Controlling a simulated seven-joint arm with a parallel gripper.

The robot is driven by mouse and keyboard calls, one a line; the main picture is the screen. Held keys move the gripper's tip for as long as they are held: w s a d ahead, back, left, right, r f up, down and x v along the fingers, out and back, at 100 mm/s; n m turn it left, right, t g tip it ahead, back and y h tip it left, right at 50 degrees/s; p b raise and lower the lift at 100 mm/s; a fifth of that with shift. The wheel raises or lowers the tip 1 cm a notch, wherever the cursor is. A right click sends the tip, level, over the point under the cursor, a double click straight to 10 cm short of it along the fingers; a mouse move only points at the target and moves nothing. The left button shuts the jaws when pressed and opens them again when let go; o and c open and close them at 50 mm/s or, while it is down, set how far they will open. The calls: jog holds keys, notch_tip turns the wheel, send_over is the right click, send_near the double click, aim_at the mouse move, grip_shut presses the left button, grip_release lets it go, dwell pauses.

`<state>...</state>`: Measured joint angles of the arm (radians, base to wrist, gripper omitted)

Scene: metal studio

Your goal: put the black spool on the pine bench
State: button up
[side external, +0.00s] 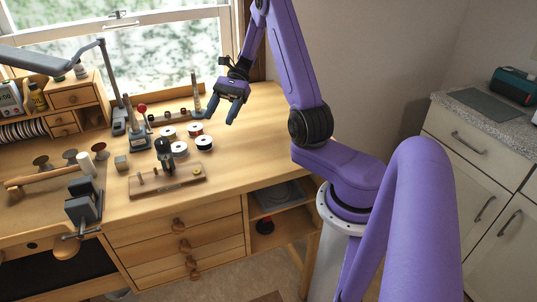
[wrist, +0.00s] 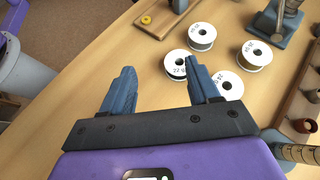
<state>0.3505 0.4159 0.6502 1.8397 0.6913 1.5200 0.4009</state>
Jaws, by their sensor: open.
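The black spool (side external: 203,143), with white end discs and dark winding, stands flat on the pine bench (side external: 262,118). It is the front right one of a cluster of spools. My gripper (side external: 221,114) is open and empty, held in the air above the bench, behind and right of the cluster in the side view. In the wrist view the bench (wrist: 110,60) lies below my gripper (wrist: 160,68). The black spool (wrist: 174,66) shows just beyond the right finger, which hides part of it.
Other spools stand close around it: a dark grey one (wrist: 202,37), an olive one (wrist: 256,55) and another white-faced one (wrist: 228,86). A wooden peg board (side external: 168,181), a small vise (side external: 83,204) and a lamp (side external: 103,80) are nearby. The bench's right side is clear.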

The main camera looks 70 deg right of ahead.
jog(key=s+a+r+n+g+h, duration=0.1)
jog(key=s+a+n+g+h, duration=0.25)
jog(key=a+n, duration=0.3)
jog(key=s+a+r+n+g+h, duration=0.1)
jog(key=s+a+n+g+h, duration=0.1)
jog(key=s+a+n+h, duration=0.35)
jog(key=s+a+r+n+t+h, duration=0.1)
jog(key=s+a+n+t, duration=0.4)
jog(key=s+n, duration=1)
jog(key=a+n+h, duration=0.1)
jog(key=a+n, duration=0.1)
jog(key=n, duration=0.1)
jog(key=shift+a+r+h, duration=0.15)
jog(key=shift+r+h, duration=0.05)
jog(key=shift+h, duration=0.1)
